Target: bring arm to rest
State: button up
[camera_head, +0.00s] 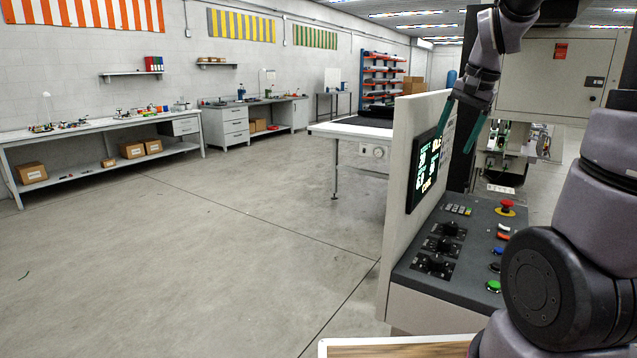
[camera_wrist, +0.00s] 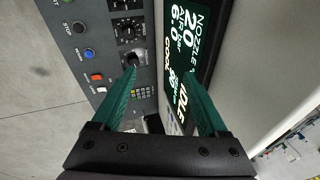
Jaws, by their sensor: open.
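My gripper (camera_head: 453,143) is open, with two green fingers pointing down beside the machine's upright screen panel in the head view. In the wrist view my gripper (camera_wrist: 158,76) has its fingers spread, with nothing between them. The control panel (camera_head: 478,222) is dark grey and lies below the fingers. It fills the upper left of the wrist view (camera_wrist: 67,32), with knobs, buttons and a small keypad. The lit screen (camera_head: 424,170) shows white, green and yellow text; it also shows close to the right finger in the wrist view (camera_wrist: 193,60).
A red mushroom button (camera_head: 507,205) and a green button (camera_head: 493,286) sit along the panel's right side. A machine cabinet (camera_head: 545,75) stands behind. A white table (camera_head: 345,131) is beyond the screen. Workbenches (camera_head: 100,124) line the left wall.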

jog(key=s+a+r+n+t, duration=0.2)
jog(key=s+a+r, duration=0.1)
jog(key=s, duration=0.5)
jog(key=s+a+r+n+t, duration=0.1)
jog(key=s+a+r+n, duration=0.1)
jog(key=s, duration=0.6)
jog(key=shift+s+a+r+t+y, duration=0.35)
jog(key=shift+a+r, duration=0.25)
jog(key=shift+a, duration=0.25)
jog(key=shift+d, duration=0.1)
